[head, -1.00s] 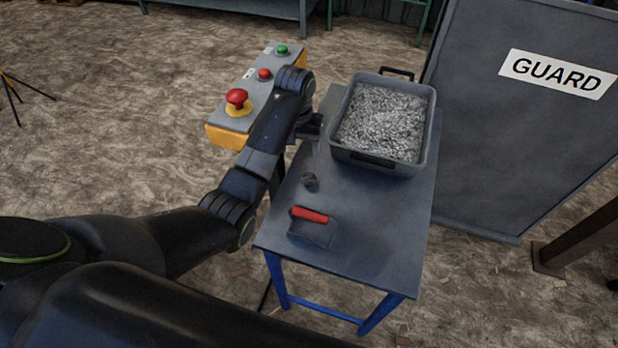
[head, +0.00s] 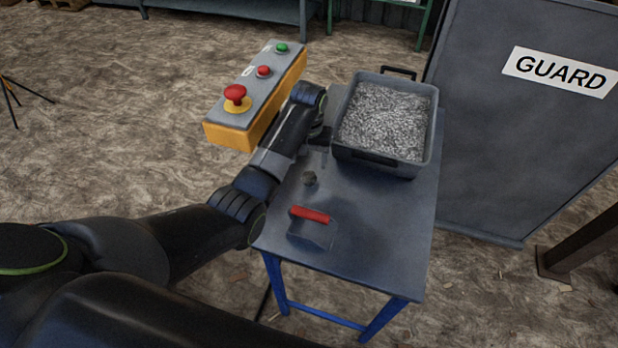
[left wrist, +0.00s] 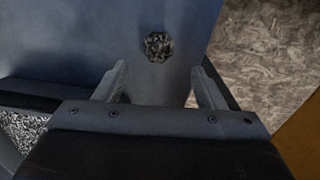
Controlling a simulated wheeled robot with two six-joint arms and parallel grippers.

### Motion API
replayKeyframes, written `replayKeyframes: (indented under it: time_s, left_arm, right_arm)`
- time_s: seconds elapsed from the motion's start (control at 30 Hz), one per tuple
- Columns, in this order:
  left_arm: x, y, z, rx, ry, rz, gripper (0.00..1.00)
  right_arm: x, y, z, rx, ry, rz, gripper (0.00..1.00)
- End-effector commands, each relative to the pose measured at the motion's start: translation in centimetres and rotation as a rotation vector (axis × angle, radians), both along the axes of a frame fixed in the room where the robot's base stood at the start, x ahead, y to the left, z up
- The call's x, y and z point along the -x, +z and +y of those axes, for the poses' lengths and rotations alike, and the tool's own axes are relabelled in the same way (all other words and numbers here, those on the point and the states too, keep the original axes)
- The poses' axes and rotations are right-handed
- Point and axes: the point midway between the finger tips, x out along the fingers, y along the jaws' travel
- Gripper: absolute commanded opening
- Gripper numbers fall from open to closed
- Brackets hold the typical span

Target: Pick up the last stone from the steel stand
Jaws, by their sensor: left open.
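A small dark stone (head: 310,178) lies on the grey top of the steel stand (head: 375,225), near its left edge. It also shows in the left wrist view (left wrist: 158,46), ahead of the fingertips and roughly between their lines. My left gripper (left wrist: 156,80) is open and empty, its two fingers apart and not touching the stone. In the head view my left gripper (head: 322,150) is low over the stand, just beyond the stone and beside the tray, partly hidden by my wrist. My right gripper is not in view.
A tray (head: 434,120) of grey gravel stands at the back of the stand. A red-handled tool (head: 310,215) lies in front of the stone. A button box (head: 235,130) is left of my arm, and a guard panel (head: 520,150) is at right.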

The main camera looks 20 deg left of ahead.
Motion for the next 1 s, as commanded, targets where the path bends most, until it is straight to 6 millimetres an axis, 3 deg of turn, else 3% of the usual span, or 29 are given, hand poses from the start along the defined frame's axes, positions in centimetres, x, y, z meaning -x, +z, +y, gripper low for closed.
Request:
replayKeyframes:
  time_s: [0.27,0.6,0.93,1.0]
  left_arm:
    - [0.0,-1.9,-0.1,0.0,-0.001,0.001,0.64]
    - [0.0,-6.0,-0.3,-0.001,-0.001,0.001,0.64]
    - [0.0,-6.5,-0.3,0.0,-0.001,-0.002,0.64]
    - [0.0,-6.5,-0.3,0.0,-0.001,-0.001,0.55]
  right_arm:
    - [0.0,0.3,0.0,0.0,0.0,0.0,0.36]
    - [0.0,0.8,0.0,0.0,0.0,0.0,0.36]
    - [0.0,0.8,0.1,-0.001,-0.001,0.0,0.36]
    - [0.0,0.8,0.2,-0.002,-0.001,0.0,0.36]
